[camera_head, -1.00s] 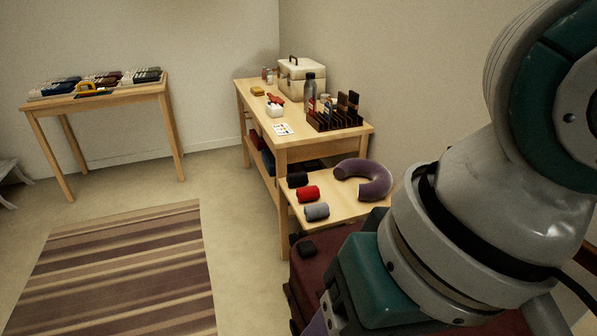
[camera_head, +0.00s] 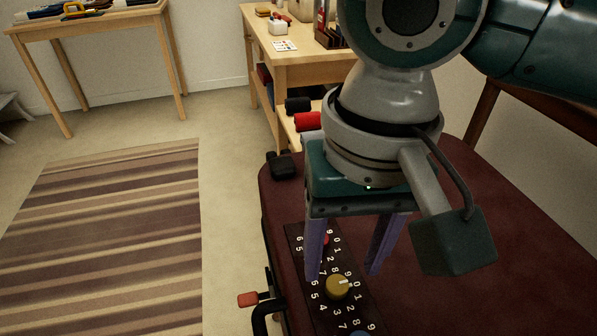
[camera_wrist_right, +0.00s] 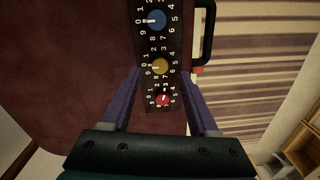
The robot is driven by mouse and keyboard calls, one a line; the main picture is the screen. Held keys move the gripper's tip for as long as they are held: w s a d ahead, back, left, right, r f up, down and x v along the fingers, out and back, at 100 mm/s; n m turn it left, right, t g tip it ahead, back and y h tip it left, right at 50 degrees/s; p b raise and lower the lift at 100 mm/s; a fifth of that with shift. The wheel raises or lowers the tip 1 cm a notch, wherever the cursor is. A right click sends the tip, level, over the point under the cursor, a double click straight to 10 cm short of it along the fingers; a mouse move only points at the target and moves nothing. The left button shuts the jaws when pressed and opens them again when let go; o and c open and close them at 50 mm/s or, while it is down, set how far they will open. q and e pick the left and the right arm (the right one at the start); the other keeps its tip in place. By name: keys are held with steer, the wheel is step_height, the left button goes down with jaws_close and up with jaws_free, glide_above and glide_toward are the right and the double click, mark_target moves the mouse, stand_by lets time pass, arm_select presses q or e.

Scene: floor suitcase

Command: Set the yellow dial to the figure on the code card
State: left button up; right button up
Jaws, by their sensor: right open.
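The yellow dial (camera_head: 338,287) sits in a dark strip with white figures on the dark red suitcase (camera_head: 465,235). It also shows in the right wrist view (camera_wrist_right: 160,66). Its white mark points left in the wrist view; I cannot read exactly which figure it meets. My right gripper (camera_head: 343,276) is open, pointing down, its purple fingers on either side of the strip around the yellow dial, with nothing held. A white card with coloured marks (camera_head: 285,46), which looks like the code card, lies on the wooden table; its figures are too small to read. My left gripper is not in view.
A red dial (camera_wrist_right: 163,99) and a blue dial (camera_wrist_right: 157,19) flank the yellow one closely. A black handle (camera_head: 262,318) and a red-ended lever (camera_head: 248,299) stick out from the suitcase side. A striped rug (camera_head: 120,240) lies on open floor at the left.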

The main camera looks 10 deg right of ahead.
mark_target(338, 283)
steer(key=shift+f+b, duration=0.4)
steer(key=shift+f, duration=1.3)
steer(key=shift+c, duration=0.2)
jaws_close()
